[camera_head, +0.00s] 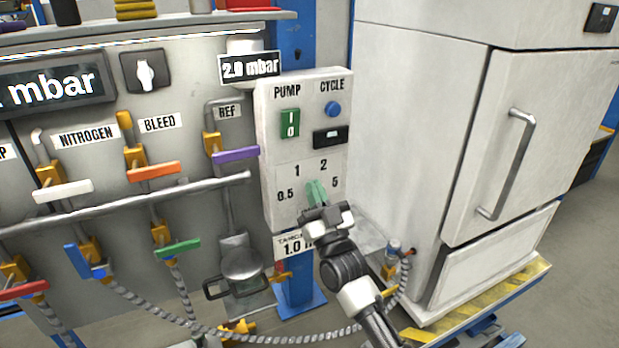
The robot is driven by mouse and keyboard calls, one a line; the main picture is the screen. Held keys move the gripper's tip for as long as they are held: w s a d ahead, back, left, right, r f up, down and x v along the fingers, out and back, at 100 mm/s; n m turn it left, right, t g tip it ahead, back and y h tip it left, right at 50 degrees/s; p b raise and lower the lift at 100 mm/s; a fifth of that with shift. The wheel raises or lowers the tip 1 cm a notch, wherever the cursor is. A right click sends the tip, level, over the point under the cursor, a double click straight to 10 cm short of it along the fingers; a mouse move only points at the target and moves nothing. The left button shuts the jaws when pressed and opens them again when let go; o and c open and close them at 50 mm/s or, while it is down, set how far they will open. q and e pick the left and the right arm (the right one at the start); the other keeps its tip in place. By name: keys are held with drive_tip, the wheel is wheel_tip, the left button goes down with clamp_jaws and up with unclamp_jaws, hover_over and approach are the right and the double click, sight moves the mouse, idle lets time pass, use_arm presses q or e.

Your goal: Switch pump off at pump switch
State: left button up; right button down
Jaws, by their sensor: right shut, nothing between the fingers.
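The pump switch (290,124) is a green rocker marked I and 0 under the word PUMP, on the upper left of a light grey control box (262,190). A blue CYCLE button (333,109) is to its right, with a black rocker (331,137) below that. A green selector knob (316,192) sits lower on the box among the marks 0.5, 1, 2 and 5. My right gripper (322,205) is shut and empty, just below and in front of the knob, well below the pump switch. I cannot tell whether it touches the knob. My left gripper is not in view.
To the left is a panel with colored valve handles, such as a purple one (236,155), and a horizontal pipe (150,205). A white cabinet (420,130) stands close on the right. A braided hose (270,338) runs below.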

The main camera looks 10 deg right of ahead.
drive_tip(key=v, duration=0.3)
drive_tip(key=shift+s+f+b, duration=0.1)
drive_tip(key=shift+f+b, duration=0.05)
drive_tip(key=shift+b, duration=0.2)
drive_tip(key=shift+f, duration=0.1)
